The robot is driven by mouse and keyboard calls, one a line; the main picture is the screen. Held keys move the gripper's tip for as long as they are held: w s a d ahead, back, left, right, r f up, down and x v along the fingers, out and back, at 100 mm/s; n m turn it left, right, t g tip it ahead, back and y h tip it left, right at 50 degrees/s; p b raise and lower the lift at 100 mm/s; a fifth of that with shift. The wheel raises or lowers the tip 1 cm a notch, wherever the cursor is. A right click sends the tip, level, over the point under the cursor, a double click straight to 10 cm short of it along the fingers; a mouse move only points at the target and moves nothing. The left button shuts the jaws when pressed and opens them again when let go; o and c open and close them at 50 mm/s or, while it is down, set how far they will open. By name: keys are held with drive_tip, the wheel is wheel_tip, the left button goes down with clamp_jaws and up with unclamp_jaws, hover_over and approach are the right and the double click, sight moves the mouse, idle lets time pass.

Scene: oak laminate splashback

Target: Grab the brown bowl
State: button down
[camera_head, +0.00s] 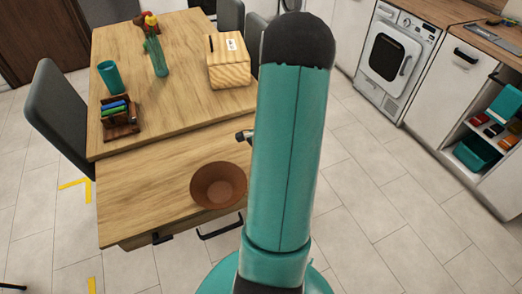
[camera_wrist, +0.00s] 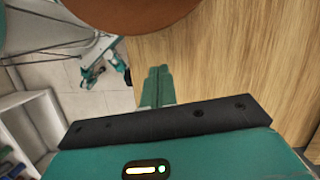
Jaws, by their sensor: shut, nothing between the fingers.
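The brown bowl (camera_head: 218,185) stands upright and looks empty near the front right edge of the wooden table's lower near section, in the head view. In the wrist view, part of the bowl (camera_wrist: 110,14) shows at the top edge, and the rest is out of frame. My gripper (camera_wrist: 158,72) shows there with its teal fingers shut together and empty, a little below the bowl in the picture. The fingers look apart from the bowl, over the table edge. In the head view my teal arm stands just right of the bowl and hides most of the gripper.
The wooden table (camera_head: 135,195) has free room left of the bowl. A grey chair (camera_head: 58,115) is at left, a white washing machine (camera_head: 393,57) at right.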

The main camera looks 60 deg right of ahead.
sight(241, 172)
drive_tip(key=shift+w+a+f, duration=0.1)
drive_tip(key=shift+w+a, duration=0.2)
drive_tip(key=shift+a, duration=0.3)
drive_tip(key=shift+w+a+f, duration=0.1)
drive_tip(key=shift+w+a, duration=0.2)
drive_tip(key=shift+a, duration=0.35)
drive_tip(key=shift+w+a, duration=0.3)
drive_tip(key=shift+a, duration=0.3)
drive_tip(key=shift+a, duration=0.1)
drive_tip(key=shift+w+a, duration=0.45)
drive_tip(key=shift+a, duration=0.25)
drive_tip(key=shift+s+d, duration=0.1)
